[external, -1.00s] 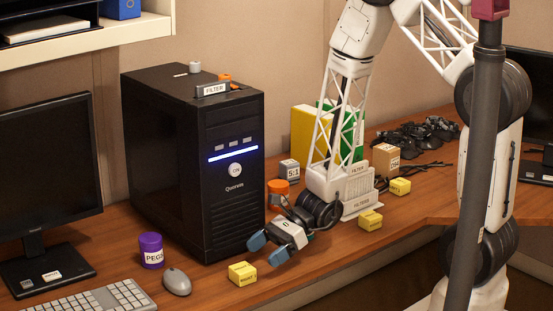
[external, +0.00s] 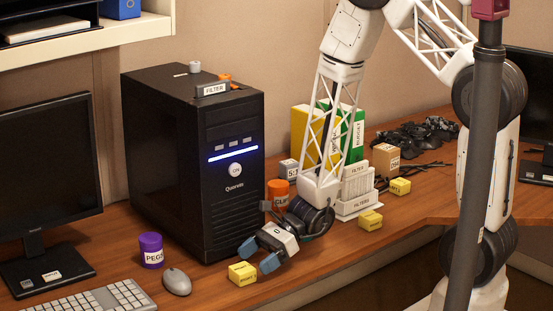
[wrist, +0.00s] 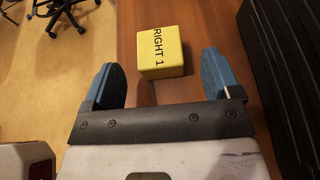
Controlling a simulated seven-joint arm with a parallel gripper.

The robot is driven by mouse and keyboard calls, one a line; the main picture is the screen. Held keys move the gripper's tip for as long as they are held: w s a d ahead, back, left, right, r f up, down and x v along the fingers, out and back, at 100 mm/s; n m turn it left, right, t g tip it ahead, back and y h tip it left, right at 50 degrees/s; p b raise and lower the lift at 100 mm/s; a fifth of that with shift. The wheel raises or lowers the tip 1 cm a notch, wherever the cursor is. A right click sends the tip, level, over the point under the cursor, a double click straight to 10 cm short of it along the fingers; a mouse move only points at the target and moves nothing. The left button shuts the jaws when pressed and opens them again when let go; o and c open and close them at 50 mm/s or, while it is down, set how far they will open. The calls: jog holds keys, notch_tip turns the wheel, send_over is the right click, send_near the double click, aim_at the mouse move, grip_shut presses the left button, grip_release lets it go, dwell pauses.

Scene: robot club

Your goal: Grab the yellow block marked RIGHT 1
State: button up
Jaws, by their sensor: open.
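The yellow block marked RIGHT 1 (wrist: 160,52) lies on the wooden desk in the wrist view, its label readable. It sits ahead of my gripper (wrist: 163,84), roughly between the lines of the two blue fingers. The fingers are spread apart with nothing between them. In the external view my gripper (external: 258,255) is low over the desk, just behind and right of the nearest yellow block (external: 242,273), which appears to be the same block. Its label is too small to read there.
A black computer tower (external: 190,160) stands close to my gripper. An orange jar (external: 278,190) is behind it. Other yellow blocks (external: 370,220) (external: 400,187) lie to the right. A mouse (external: 177,282) and purple jar (external: 151,250) are to the left. The desk edge is near the block.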

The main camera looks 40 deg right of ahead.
aim_at(245, 271)
jog(key=shift+x, duration=2.3)
jog(key=shift+c, duration=0.5)
jog(key=c, duration=0.9)
